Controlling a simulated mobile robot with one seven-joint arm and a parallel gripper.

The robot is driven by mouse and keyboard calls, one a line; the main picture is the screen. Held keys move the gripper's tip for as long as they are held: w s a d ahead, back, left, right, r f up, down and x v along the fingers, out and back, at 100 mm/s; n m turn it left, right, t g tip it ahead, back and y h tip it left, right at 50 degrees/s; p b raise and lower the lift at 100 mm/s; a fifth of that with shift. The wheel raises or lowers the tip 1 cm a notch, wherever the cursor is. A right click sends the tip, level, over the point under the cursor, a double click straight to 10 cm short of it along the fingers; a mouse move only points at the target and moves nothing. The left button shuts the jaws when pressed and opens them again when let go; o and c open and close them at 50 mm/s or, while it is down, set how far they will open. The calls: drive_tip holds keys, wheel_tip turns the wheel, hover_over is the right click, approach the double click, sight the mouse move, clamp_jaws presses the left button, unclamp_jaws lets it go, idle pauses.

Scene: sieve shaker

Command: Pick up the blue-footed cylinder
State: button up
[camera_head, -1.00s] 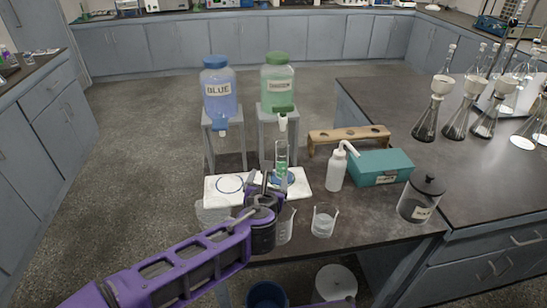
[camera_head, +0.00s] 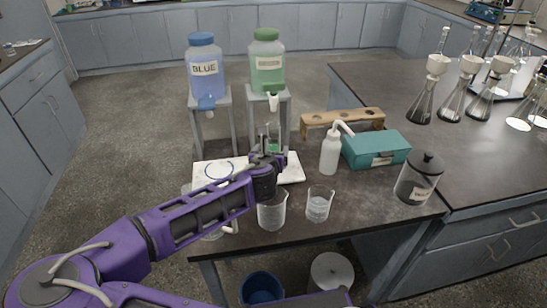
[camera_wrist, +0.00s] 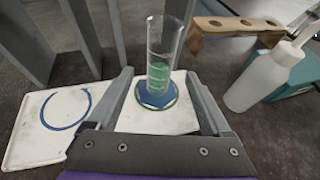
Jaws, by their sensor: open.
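The blue-footed cylinder (camera_wrist: 163,50) is clear glass with green liquid in its lower part. It stands upright on a white tray (camera_wrist: 30,150), its blue foot inside a green ring mark. In the head view the cylinder (camera_head: 273,143) is mostly hidden behind my gripper (camera_head: 268,158). In the wrist view my gripper (camera_wrist: 159,75) is open, with one finger to each side of the cylinder's lower part. No contact is visible; I cannot tell exactly how far the cylinder is between the fingers.
A blue ring mark (camera_wrist: 65,108) on the tray's left is empty. Blue (camera_head: 205,75) and green (camera_head: 267,72) bottles stand on stools behind. A wash bottle (camera_head: 330,152), teal box (camera_head: 375,150) and wooden rack (camera_head: 343,121) are at right. Beakers (camera_head: 319,205) stand in front.

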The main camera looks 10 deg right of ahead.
sight(273, 146)
drive_tip(key=x, duration=0.6)
drive_tip(key=shift+w+d+f+b, duration=0.1)
drive_tip(key=shift+w+b, duration=0.1)
drive_tip(key=shift+b, duration=0.2)
clamp_jaws()
